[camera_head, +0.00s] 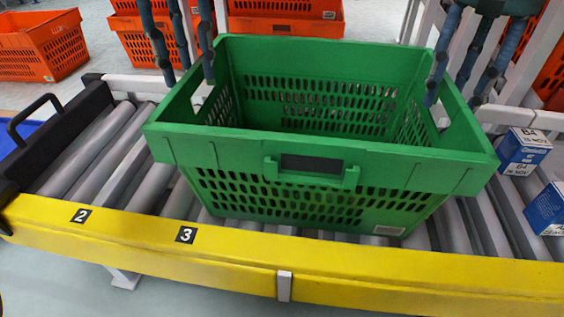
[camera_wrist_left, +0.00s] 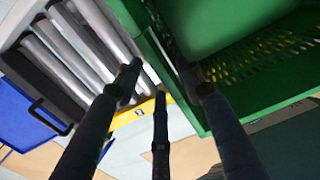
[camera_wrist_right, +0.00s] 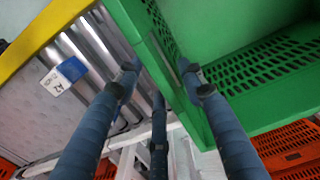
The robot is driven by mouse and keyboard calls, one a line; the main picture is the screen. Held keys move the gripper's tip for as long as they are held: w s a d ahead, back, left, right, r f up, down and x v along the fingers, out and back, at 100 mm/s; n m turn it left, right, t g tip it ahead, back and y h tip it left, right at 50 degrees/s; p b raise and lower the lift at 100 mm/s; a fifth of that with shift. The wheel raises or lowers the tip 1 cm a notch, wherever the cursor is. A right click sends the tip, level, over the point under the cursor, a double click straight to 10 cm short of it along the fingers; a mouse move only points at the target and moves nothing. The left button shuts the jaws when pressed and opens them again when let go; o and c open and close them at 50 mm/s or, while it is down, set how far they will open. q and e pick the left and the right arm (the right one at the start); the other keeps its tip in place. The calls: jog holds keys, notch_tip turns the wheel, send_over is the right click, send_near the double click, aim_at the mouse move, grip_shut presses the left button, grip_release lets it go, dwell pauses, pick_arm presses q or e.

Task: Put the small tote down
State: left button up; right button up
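The small tote is a green perforated crate (camera_head: 310,150). It stands upright on the roller conveyor, its base appearing to rest on the rollers. My left gripper (camera_head: 190,75) is at the tote's left side wall, with one finger inside the rim and the others outside. My right gripper (camera_head: 455,95) straddles the right side wall in the same way. In the left wrist view (camera_wrist_left: 160,75) and the right wrist view (camera_wrist_right: 160,75), the fingers are spread, with the green wall between them. Gaps show beside the wall; contact is hard to see.
A yellow rail (camera_head: 240,255) runs along the conveyor's front. Blue-and-white boxes (camera_head: 523,150) sit on the rollers at the right. Bare rollers (camera_head: 105,150) lie left of the tote, up to a black end frame (camera_head: 60,145). Orange totes (camera_head: 42,48) stand behind.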

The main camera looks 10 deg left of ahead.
pick_arm(q)
notch_tip(320, 180, up, 10)
pick_arm(e)
notch_tip(320, 180, up, 12)
dwell(0.9)
pick_arm(q)
jog(key=shift+f, duration=0.1)
